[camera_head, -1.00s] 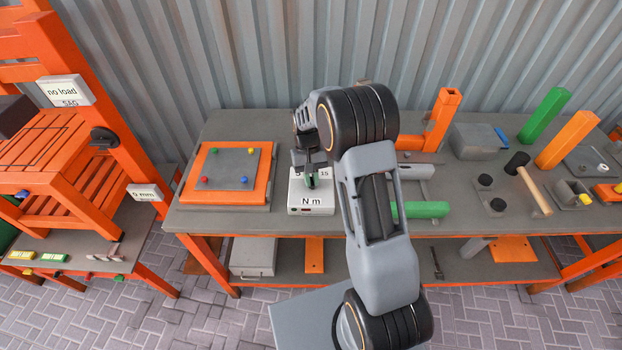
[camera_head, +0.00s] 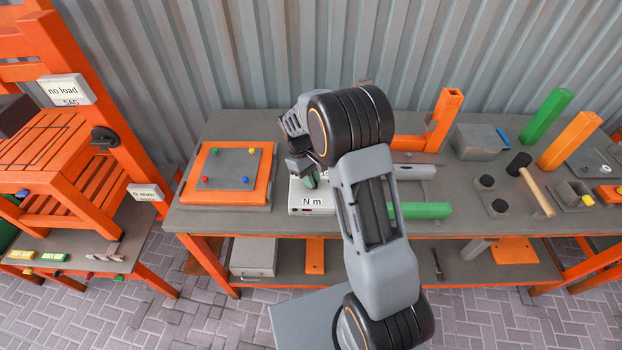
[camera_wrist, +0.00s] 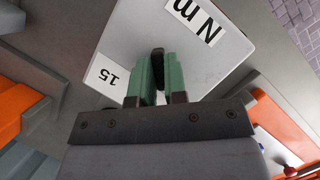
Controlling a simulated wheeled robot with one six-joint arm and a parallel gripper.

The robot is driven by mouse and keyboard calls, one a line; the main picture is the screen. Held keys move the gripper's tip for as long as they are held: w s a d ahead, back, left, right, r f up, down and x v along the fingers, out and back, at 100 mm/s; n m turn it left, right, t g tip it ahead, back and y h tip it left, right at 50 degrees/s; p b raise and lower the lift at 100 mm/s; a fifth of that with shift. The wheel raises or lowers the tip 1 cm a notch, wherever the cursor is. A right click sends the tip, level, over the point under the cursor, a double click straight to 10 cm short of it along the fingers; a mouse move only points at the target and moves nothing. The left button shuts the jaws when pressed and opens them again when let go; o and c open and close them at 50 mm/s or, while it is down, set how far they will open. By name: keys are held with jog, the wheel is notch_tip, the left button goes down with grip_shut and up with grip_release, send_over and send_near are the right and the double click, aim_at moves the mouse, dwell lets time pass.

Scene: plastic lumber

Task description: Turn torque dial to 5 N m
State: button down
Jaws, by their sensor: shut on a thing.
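The torque unit is a pale box (camera_head: 298,208) labelled "N m" on the workbench, left of my arm in the head view. In the wrist view its white top (camera_wrist: 125,35) shows the "N m" label and a "15" mark; the "5" mark is hidden. My gripper (camera_head: 309,181) is over the box, its green fingers pointing down onto it. In the wrist view my gripper (camera_wrist: 160,75) is shut on a small dark dial (camera_wrist: 157,54) that shows between the fingertips. Where the dial points cannot be told.
An orange-framed board (camera_head: 265,186) with coloured knobs lies just left of the box. A green bar (camera_head: 425,210) and a grey bar (camera_head: 414,171) lie right of my arm. A mallet (camera_head: 535,190) lies farther right. Corrugated metal stands behind the bench.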

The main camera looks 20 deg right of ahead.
dwell(0.4)
jog(key=c, duration=1.2)
grip_release()
jog(key=shift+o, duration=0.2)
jog(key=b+v, duration=0.1)
jog(key=v, duration=1.3)
jog(key=shift+f, duration=0.1)
